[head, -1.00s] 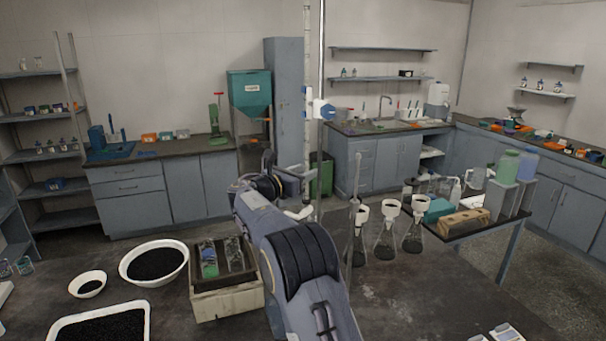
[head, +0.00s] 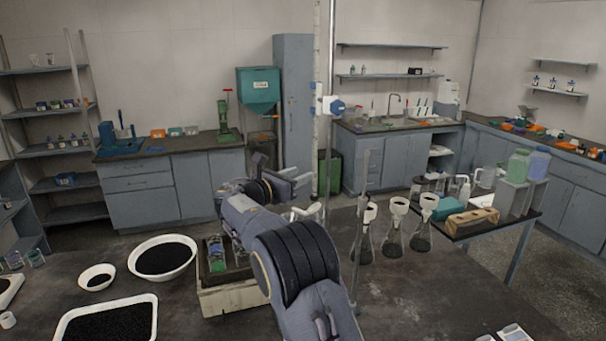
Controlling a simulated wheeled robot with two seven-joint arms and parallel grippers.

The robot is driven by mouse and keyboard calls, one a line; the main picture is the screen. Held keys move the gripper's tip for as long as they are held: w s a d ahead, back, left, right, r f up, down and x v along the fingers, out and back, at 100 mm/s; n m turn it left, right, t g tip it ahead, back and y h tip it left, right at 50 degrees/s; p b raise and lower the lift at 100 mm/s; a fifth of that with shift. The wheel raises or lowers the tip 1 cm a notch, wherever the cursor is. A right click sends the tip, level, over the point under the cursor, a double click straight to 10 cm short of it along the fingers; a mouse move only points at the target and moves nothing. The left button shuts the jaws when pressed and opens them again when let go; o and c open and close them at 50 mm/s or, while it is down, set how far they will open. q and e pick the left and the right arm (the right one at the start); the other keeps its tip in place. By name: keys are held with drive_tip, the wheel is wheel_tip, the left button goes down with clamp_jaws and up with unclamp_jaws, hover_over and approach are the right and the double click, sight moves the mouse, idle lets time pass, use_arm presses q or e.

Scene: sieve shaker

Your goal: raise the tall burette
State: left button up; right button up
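The tall burette (head: 317,62) is a thin, pale upright tube in the middle of the head view, just left of a metal stand rod (head: 330,60). Its top runs out of the picture. A clamp with a blue knob (head: 336,106) sits on the rod beside it. A white piece like a stopcock (head: 303,213) shows low down by the tube. My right gripper (head: 297,178) is at the lower part of the burette, on its left, with its fingers apart and pointing toward it. Contact with the tube is not clear. My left gripper is out of view.
Several flasks with white funnels (head: 397,228) stand right of the rod. A wooden box (head: 235,297) with glassware is beside my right arm. White bowls of black grains (head: 162,258) and a tray (head: 62,332) lie left. The bench's front right is mostly clear.

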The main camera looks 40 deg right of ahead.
drive_tip(key=s+a+r, duration=0.1)
drive_tip(key=a+r, duration=0.4)
drive_tip(key=r, duration=0.2)
idle(0.6)
